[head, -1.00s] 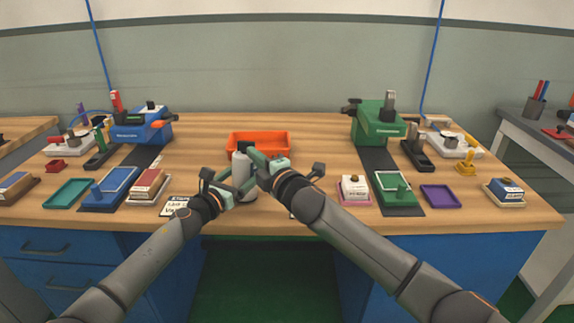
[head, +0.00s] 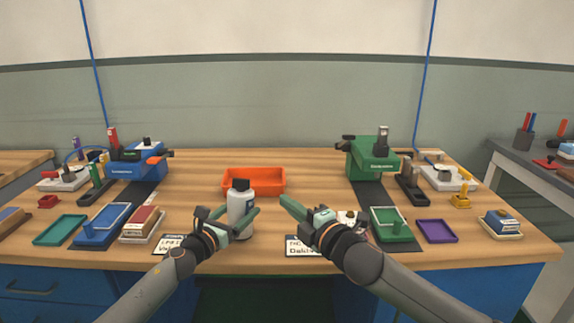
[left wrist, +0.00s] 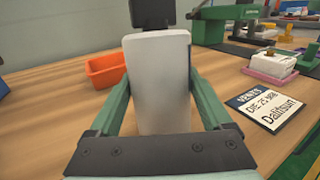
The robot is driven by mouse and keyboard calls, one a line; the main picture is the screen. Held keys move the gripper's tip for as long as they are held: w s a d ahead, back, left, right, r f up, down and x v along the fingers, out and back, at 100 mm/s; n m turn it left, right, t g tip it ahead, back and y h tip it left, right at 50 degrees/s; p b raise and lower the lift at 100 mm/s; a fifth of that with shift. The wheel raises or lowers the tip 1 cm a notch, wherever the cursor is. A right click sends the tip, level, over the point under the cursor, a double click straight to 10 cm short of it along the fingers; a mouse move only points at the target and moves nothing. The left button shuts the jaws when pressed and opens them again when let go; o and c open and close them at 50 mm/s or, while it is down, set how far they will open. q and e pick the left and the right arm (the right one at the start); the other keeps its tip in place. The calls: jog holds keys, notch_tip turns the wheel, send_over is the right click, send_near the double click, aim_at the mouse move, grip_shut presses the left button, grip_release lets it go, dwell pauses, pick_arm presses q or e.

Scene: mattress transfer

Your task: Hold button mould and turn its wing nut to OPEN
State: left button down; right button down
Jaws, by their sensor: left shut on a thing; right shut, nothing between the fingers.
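The button mould, as I take it, is a pale grey bottle-like body (head: 241,209) standing upright near the table's front edge. A dark piece (head: 240,184) on top looks like its wing nut; any OPEN mark is unreadable. My left gripper (head: 238,219) is shut around the pale body, with one green finger on each side. The left wrist view shows the body (left wrist: 160,80) between the fingers and the dark top (left wrist: 152,12) cut off by the frame. My right gripper (head: 284,201) is shut and empty, to the right of the mould and apart from it.
An orange bin (head: 253,181) lies behind the mould. White printed cards (head: 303,246) lie at the front edge. A blue machine (head: 133,165) stands at left and a green one (head: 373,156) at right, with trays near them. The middle of the table is mostly clear.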

pick_arm(q)
jog(key=shift+a+f, duration=0.15)
jog(key=shift+f, duration=0.35)
jog(key=shift+c, duration=0.6)
grip_release()
jog(key=shift+o, duration=0.6)
jog(key=shift+w, duration=0.1)
jog(key=shift+r, duration=0.2)
